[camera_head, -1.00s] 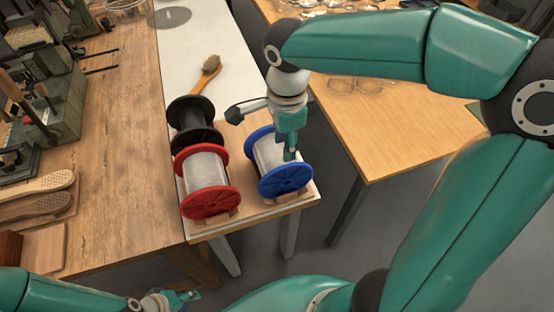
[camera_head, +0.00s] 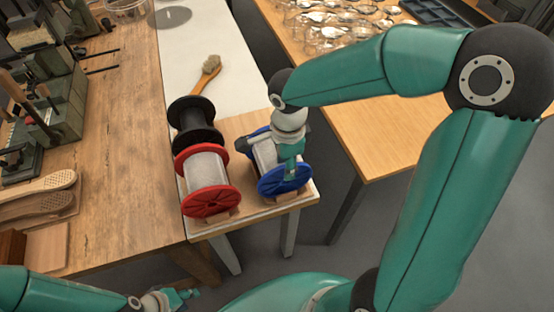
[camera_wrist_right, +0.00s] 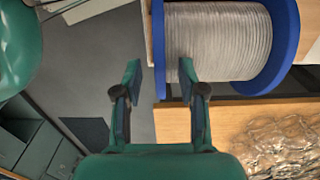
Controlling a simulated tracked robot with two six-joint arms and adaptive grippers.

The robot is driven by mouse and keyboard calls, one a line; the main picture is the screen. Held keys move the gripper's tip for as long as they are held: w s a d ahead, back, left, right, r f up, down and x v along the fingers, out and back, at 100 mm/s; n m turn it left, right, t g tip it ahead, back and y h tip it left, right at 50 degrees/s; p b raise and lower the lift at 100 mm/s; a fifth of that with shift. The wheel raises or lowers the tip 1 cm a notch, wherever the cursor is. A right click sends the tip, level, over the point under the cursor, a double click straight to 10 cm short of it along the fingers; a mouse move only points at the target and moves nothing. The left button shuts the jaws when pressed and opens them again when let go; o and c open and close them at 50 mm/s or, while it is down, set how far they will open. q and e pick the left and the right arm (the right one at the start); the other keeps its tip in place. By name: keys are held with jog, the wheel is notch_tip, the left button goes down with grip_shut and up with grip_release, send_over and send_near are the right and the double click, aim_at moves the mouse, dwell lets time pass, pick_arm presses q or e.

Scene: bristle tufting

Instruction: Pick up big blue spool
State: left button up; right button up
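The big blue spool (camera_head: 287,181), with blue flanges and a pale wound core, rests on its side on a wooden block at the near end of the white-topped table. My right gripper (camera_head: 262,160) is down over it and partly covers it. In the right wrist view the spool (camera_wrist_right: 222,42) fills the upper right, and my right gripper (camera_wrist_right: 160,75) is open, with one blue flange edge between its two fingers. Whether the fingers touch it cannot be told. My left gripper (camera_head: 186,296) is low at the bottom left, small and away from the spool.
A red spool (camera_head: 208,204) stands close beside the blue one on the left, with a black spool (camera_head: 195,118) behind it. A wooden-handled brush (camera_head: 207,74) lies farther back. A wooden table (camera_head: 370,125) with clear, shiny items is to the right.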

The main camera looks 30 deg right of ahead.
grip_shut()
jog(key=shift+w+r, duration=0.1)
jog(key=shift+r, duration=0.1)
dwell(0.3)
